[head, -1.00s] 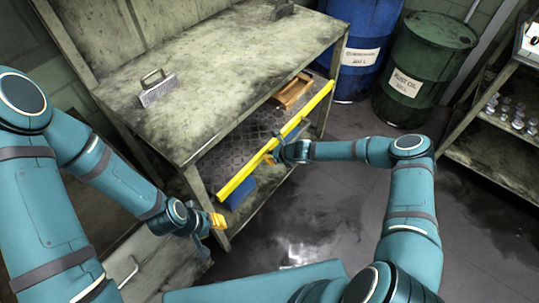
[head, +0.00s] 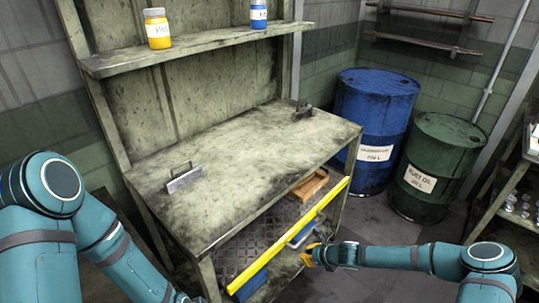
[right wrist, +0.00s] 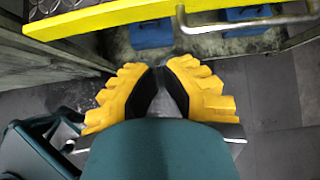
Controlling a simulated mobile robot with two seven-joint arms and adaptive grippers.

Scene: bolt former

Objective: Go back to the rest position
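My right gripper (head: 308,257) has yellow fingers. In the head view it is at the right part of the yellow-edged drawer (head: 262,257), just outside its front and close to the metal handle. In the right wrist view the fingertips (right wrist: 159,69) meet or nearly meet, with nothing held between them. The yellow edge (right wrist: 100,17) and the handle (right wrist: 245,22) lie beyond the fingers, apart from them. My left arm reaches down at the left of the head view; its gripper is out of the picture.
The workbench (head: 240,175) carries a metal block with a handle (head: 183,178) and a dark fixture (head: 303,109). A yellow jar (head: 157,30) and a blue one (head: 258,15) stand on the shelf above. Blue (head: 375,120) and green (head: 440,160) drums stand behind right. A wooden box (head: 308,188) lies beneath.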

